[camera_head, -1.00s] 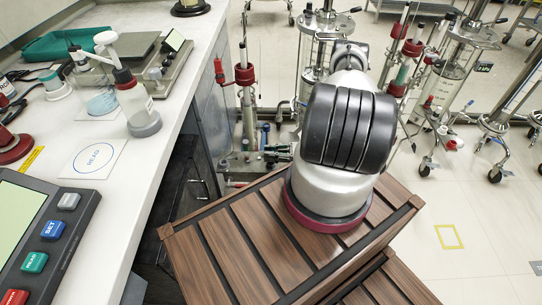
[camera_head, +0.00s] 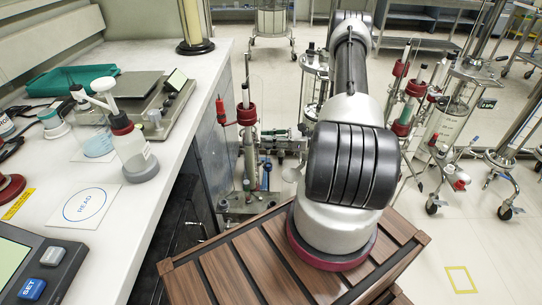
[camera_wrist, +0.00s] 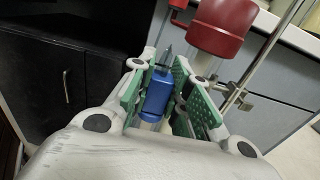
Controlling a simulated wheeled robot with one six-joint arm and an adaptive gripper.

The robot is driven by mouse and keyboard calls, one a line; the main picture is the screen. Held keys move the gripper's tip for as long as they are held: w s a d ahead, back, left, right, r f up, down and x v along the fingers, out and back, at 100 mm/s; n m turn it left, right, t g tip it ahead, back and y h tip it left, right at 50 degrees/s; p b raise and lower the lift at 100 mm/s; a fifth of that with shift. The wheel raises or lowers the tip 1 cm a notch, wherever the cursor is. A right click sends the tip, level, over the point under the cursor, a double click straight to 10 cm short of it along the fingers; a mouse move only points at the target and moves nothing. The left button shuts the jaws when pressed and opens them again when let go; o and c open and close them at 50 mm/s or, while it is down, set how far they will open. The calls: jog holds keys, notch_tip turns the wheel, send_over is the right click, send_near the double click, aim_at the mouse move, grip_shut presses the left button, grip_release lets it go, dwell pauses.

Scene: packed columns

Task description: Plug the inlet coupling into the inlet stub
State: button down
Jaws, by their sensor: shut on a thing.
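In the wrist view my gripper (camera_wrist: 168,92) is shut, its green pads on either side of a blue coupling (camera_wrist: 157,96). A narrow grey tip sticks out from the coupling's far end. A large red column fitting (camera_wrist: 221,27) is beyond and to the right of the coupling, apart from it. In the head view a slim column with red fittings (camera_head: 247,115) stands beside the bench. I cannot make out the inlet stub for certain. My arm covers part of the head view, and the coupling in my grip cannot be told clearly there.
The white bench (camera_head: 135,215) runs along the left, with a bottle (camera_head: 134,155) and a balance (camera_head: 145,95) on it. A slatted wooden top (camera_head: 235,265) is in front. More wheeled columns (camera_head: 455,105) stand to the right. A metal rod (camera_wrist: 268,50) slants near the red fitting.

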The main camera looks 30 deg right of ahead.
jog(key=shift+w+d+r, duration=0.15)
jog(key=shift+w+r, duration=0.05)
jog(key=shift+w, duration=0.15)
jog(key=shift+f, duration=2.9)
jog(key=shift+f, duration=1.7)
jog(key=c, duration=1.3)
grip_release()
jog(key=shift+s, duration=0.1)
jog(key=v, duration=1.2)
